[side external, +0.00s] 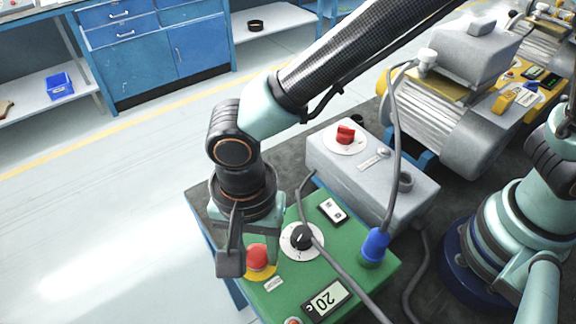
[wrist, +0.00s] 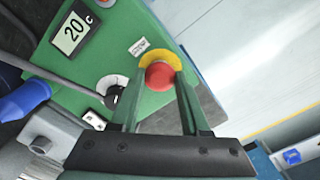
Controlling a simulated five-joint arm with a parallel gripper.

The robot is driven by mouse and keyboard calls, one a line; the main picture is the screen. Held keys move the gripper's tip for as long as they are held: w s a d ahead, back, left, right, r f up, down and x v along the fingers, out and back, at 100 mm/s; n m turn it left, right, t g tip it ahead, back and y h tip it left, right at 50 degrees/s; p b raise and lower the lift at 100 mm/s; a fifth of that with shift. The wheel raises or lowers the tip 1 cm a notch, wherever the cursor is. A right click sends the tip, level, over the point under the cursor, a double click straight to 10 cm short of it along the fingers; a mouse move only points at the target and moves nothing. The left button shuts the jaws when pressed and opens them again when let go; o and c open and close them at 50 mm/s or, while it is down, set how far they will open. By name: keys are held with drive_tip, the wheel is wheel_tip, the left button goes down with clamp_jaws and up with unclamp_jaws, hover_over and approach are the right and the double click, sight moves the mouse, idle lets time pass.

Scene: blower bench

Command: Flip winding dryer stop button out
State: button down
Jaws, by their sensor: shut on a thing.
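The red stop button (side external: 257,256) sits on a yellow ring at the left edge of the green control panel (side external: 338,250). My gripper (side external: 250,262) reaches down over it with one finger on each side. In the wrist view, the red button (wrist: 159,76) lies between the two fingertips, with the yellow ring (wrist: 161,57) around its far side. My gripper (wrist: 159,84) is shut on the button. The fingers hide part of the button's sides, and its height is hard to tell.
A black knob (side external: 300,238) on a white dial and a display reading 20 (side external: 327,300) are close by on the panel. A grey cable crosses the panel near a blue plug (side external: 375,247). A grey box with a red knob (side external: 346,135) stands behind.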

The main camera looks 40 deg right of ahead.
sight(256, 254)
drive_tip(key=shift+r, duration=0.7)
drive_tip(key=shift+c, duration=2.1)
unclamp_jaws()
wheel_tip(256, 254, up, 12)
